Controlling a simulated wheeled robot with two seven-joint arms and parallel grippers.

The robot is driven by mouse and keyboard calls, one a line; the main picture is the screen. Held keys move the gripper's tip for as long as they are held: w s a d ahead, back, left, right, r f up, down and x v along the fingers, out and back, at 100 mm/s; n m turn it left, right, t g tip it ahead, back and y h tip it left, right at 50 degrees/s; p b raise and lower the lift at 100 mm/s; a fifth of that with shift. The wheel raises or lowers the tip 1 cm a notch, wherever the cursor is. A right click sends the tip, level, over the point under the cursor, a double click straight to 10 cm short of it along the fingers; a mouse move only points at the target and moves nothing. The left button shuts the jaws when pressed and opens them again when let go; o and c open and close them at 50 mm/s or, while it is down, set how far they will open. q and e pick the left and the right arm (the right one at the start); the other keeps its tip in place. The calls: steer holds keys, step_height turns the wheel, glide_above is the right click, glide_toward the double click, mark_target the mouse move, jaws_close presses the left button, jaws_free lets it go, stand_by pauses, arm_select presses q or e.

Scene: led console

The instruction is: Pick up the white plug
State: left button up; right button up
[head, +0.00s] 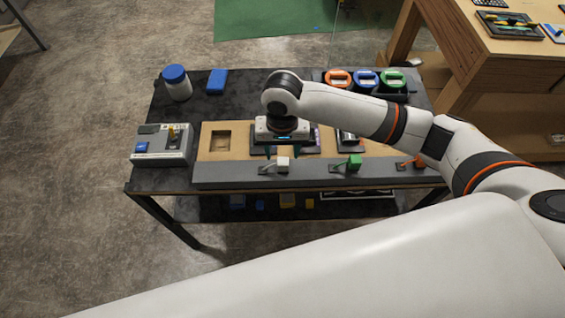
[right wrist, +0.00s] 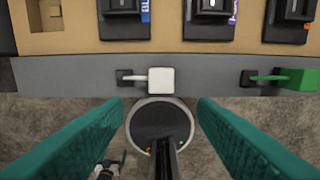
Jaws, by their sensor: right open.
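The white plug (head: 283,164) is on the grey front strip of the console, with a short lead or clip to its left. It also shows in the right wrist view (right wrist: 160,81), centred at the top of the gap between the fingers. My right gripper (head: 283,150) is over the console at the plug. Its teal fingers (right wrist: 160,108) are wide apart and hold nothing, with the plug just ahead of the tips in that view. The wrist partly hides the console panel behind. My left gripper is not in view.
A green plug (head: 354,161) and an orange plug (head: 418,160) sit farther right on the strip. A grey box (head: 162,147) stands left of the tan console board (head: 220,168). A blue-lidded jar (head: 177,84), a blue block (head: 217,81) and coloured round containers (head: 366,79) stand behind.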

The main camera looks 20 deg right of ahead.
mark_target(283, 161)
step_height(283, 161, down, 3)
steer(key=shift+r, duration=0.1)
steer(key=f, duration=0.1)
steer(key=f+p, duration=0.1)
steer(key=w+f, duration=0.1)
steer(key=f, duration=0.1)
steer(key=shift+d, duration=0.3)
steer(key=shift+w+f+p, duration=0.1)
steer(key=shift+f+p, duration=0.2)
steer(key=shift+f, duration=0.35)
steer(key=c, duration=1.1)
jaws_close()
steer(key=shift+r, duration=0.1)
